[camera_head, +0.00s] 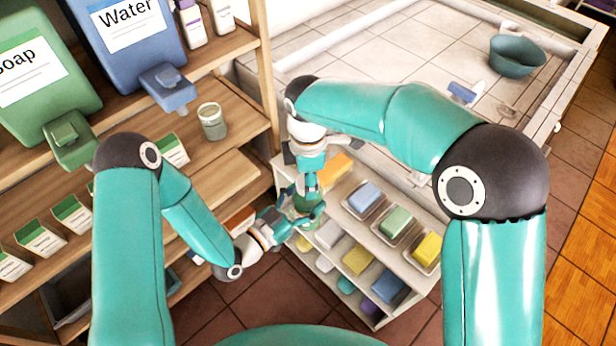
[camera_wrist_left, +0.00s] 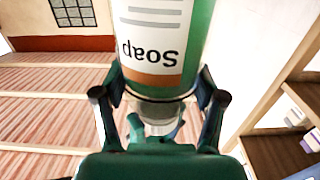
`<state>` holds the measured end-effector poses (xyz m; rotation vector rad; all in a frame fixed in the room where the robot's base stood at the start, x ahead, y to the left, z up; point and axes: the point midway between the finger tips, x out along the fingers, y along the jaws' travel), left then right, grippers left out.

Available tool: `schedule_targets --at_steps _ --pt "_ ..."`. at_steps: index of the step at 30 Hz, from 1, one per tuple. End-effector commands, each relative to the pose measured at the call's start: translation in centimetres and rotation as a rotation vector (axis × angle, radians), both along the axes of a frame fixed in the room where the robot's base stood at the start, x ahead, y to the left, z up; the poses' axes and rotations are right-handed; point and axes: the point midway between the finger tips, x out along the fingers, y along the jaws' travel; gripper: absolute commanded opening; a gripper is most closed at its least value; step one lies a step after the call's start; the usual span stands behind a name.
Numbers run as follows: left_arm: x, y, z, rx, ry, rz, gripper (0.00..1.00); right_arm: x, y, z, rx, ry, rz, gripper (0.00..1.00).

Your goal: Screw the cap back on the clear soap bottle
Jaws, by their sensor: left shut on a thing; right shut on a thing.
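The soap bottle (camera_wrist_left: 168,35) is clear with green soap inside and a white "Soap" label that reads upside down in the left wrist view. My left gripper (camera_wrist_left: 160,98) is shut around it, one finger on each side. In the head view, the bottle (camera_head: 306,204) is small and partly covered by my left gripper (camera_head: 298,212), which reaches in from the left. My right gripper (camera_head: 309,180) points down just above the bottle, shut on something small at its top. The cap is hidden between the fingers, so I cannot tell how it sits on the neck.
A wooden shelf (camera_head: 235,150) on the left holds a green soap dispenser (camera_head: 40,80), a blue water dispenser (camera_head: 130,40), a jar (camera_head: 212,120) and several cartons. A white rack (camera_head: 345,235) with coloured soap bars stands close behind the grippers. A teal bowl (camera_head: 517,57) is on the tiled basin.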

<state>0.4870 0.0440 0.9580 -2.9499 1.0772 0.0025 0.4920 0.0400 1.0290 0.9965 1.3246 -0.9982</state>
Motion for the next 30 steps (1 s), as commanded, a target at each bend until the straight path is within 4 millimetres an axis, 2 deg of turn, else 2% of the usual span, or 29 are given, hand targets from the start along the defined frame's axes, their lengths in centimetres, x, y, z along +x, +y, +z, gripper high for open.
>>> schedule_targets --at_steps 30 --pt "-0.17 -0.18 0.12 0.000 -0.004 -0.008 0.00 0.21 0.09 -0.06 0.019 -0.009 -2.294 0.07"
